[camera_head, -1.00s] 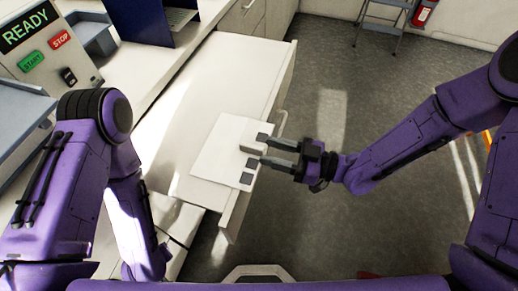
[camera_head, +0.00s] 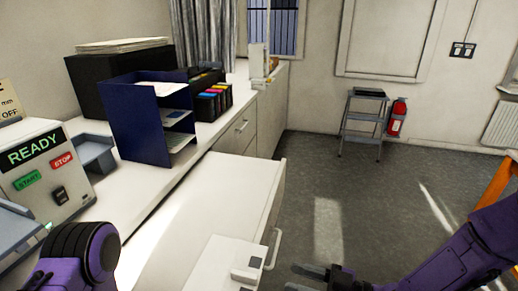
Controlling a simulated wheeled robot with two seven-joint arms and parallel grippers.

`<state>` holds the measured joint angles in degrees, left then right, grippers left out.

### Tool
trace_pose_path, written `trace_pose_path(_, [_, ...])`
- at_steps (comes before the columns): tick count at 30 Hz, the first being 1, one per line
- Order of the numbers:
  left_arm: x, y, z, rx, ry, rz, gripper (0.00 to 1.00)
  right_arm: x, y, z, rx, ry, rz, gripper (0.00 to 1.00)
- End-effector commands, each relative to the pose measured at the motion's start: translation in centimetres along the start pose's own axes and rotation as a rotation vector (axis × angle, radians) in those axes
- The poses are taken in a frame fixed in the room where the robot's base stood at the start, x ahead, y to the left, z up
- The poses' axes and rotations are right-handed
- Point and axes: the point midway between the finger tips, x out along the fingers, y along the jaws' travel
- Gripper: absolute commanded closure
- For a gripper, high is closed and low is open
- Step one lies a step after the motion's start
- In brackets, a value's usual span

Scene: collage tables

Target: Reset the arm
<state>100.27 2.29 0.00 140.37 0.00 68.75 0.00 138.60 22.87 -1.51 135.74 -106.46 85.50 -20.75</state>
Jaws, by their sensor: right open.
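My right gripper (camera_head: 308,280) shows at the bottom edge of the head view, its dark fingers pointing left. It is open, and nothing shows between its fingers. The board lies on the white drawer surface (camera_head: 215,190). My purple right arm comes in from the lower right. Of my left arm only a purple and black joint shows at the lower left; the left gripper is out of view.
A machine with a READY display (camera_head: 35,160) stands at the left. A blue paper sorter (camera_head: 145,120) and a black box with paper (camera_head: 120,75) stand on the counter. The drawer handle (camera_head: 272,248) juts out near my right gripper. Grey floor (camera_head: 350,190) is open beyond. A step stool (camera_head: 362,125) and fire extinguisher (camera_head: 397,117) are at the wall.

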Motion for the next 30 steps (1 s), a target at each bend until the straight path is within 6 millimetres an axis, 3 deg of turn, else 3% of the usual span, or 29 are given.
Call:
trace_pose_path(2, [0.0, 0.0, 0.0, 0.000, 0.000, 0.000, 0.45, -0.3, 3.1, 0.8, 0.116, -0.025, 0.182, 0.55])
trace_pose_path(5, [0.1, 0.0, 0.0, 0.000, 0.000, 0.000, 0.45, -2.1, 6.8, 4.8, 0.330, -0.099, 0.472, 0.55])
trace_pose_path(7, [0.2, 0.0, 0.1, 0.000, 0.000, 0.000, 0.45, -4.4, 8.3, 8.8, 0.482, -0.166, 0.681, 0.55])
trace_pose_path(9, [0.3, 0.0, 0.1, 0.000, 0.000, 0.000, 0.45, -7.6, 8.5, 13.4, 0.627, -0.246, 0.895, 0.55])
trace_pose_path(11, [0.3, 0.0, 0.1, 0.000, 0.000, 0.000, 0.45, -10.9, 7.6, 17.5, 0.737, -0.325, 1.082, 0.55])
trace_pose_path(13, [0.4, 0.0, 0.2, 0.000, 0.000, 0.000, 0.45, -15.1, 5.4, 21.8, 0.836, -0.425, 1.292, 0.55])
trace_pose_path(15, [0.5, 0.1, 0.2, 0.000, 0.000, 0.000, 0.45, -18.8, 2.5, 25.0, 0.891, -0.529, 1.458, 0.55])
trace_pose_path(18, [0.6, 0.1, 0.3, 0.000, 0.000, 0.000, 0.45, -22.6, -1.6, 28.0, 0.910, -0.670, 1.587, 0.55])
trace_pose_path(22, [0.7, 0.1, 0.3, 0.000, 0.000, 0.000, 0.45, -24.0, -5.0, 30.1, 0.914, -0.789, 1.573, 0.55])
trace_pose_path(30, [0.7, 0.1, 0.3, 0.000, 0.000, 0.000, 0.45, -24.2, -5.6, 30.4, 0.919, -0.805, 1.571, 0.55])
